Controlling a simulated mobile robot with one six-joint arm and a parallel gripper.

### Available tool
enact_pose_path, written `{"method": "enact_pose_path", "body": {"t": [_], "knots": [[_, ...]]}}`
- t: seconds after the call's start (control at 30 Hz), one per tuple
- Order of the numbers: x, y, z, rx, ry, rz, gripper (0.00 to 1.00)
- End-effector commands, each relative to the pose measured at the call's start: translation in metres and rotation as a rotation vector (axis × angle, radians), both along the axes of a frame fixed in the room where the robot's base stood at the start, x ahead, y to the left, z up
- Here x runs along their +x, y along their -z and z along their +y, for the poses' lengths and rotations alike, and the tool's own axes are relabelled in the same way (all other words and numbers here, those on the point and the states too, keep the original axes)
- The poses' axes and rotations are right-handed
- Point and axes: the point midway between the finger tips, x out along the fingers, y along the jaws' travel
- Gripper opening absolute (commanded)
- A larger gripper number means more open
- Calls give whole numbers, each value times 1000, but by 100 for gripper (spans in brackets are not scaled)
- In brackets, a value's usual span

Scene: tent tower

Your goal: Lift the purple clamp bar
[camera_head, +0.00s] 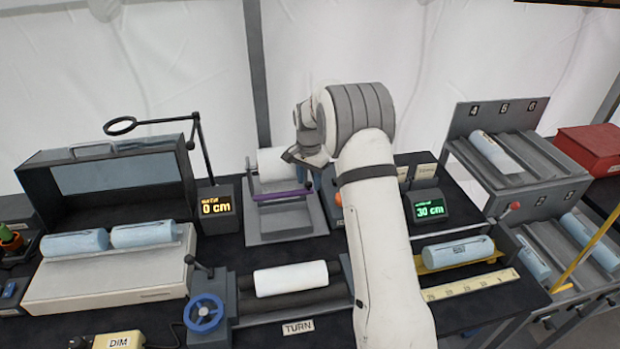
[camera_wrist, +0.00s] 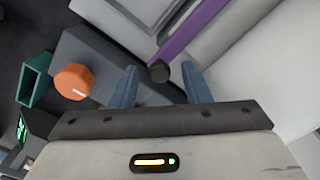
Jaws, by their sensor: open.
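The purple clamp bar (camera_head: 283,194) lies across a grey stand in front of a white roll in the head view. It shows in the wrist view as a purple strip (camera_wrist: 200,28) running up to the right, with a dark round knob (camera_wrist: 159,71) at its near end. My gripper (camera_wrist: 160,72) is open in the wrist view, with one blue finger on each side of the knob. Nothing is gripped. In the head view my gripper (camera_head: 310,172) is at the bar's right end, partly hidden by my arm.
An orange knob (camera_wrist: 73,81) on a grey box is left of my gripper in the wrist view. A display reading 0 cm (camera_head: 216,207) stands left of the clamp stand. A white roll (camera_head: 291,279) lies on rollers in front, beside a blue handwheel (camera_head: 204,313).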

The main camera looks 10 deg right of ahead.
Motion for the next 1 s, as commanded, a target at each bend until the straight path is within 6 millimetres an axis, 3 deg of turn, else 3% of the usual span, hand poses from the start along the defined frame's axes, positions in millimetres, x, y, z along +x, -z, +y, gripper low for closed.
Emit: {"method": "enact_pose_path", "body": {"t": [0.07, 0.57, 1.0], "knots": [[0, 0, 0, 0, 0, 0, 42], [0, -1, -1, 0, 1, 0, 1], [0, -3, -5, -10, 7, -1, 0]]}}
